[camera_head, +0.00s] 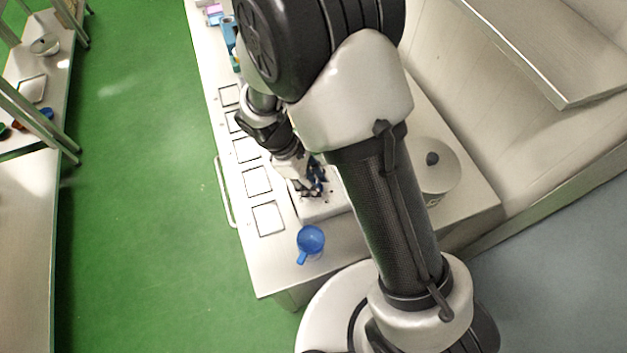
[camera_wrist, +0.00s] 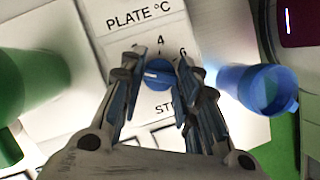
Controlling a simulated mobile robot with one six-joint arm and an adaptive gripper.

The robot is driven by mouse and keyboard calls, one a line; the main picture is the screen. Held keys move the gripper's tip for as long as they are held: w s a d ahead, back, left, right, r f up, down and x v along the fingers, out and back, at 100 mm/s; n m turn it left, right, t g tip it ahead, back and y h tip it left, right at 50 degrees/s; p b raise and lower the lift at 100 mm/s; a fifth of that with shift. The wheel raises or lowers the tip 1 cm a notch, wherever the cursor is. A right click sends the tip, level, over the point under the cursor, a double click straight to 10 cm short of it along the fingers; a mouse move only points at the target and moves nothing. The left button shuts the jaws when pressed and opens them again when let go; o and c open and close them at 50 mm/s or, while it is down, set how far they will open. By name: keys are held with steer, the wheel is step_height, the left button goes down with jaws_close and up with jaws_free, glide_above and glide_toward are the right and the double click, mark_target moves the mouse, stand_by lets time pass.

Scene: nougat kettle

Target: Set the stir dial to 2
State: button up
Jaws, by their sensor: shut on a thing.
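The white control panel (camera_wrist: 148,25) shows the print "PLATE °C" at its top in the wrist view. Below it is a round blue dial (camera_wrist: 158,76), with the figures 4 and 6 above and to its upper right. A label starting "ST" is partly hidden under the dial. A pale mark on the dial's face points to the left in the picture. In the head view my gripper (camera_head: 314,183) is over the white device (camera_head: 322,208), and the dial is hidden there.
A blue jug (camera_head: 311,240) stands on the bench near its front corner and shows close to my right finger in the wrist view (camera_wrist: 258,88). A large green object (camera_wrist: 40,80) is at left there. Several square plates (camera_head: 257,181) line the bench edge.

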steer(key=m+g+p, duration=0.1)
steer(key=m, duration=0.2)
steer(key=shift+w+y, duration=0.1)
steer(key=shift+y, duration=0.2)
steer(key=shift+w+d+m+g+y+p, duration=0.1)
steer(key=shift+m+g+y+p, duration=0.35)
steer(key=shift+m, duration=1.55)
steer(key=o, duration=1.1)
steer(key=shift+c, duration=0.2)
steer(key=v, duration=1.2)
steer(key=shift+w, duration=0.15)
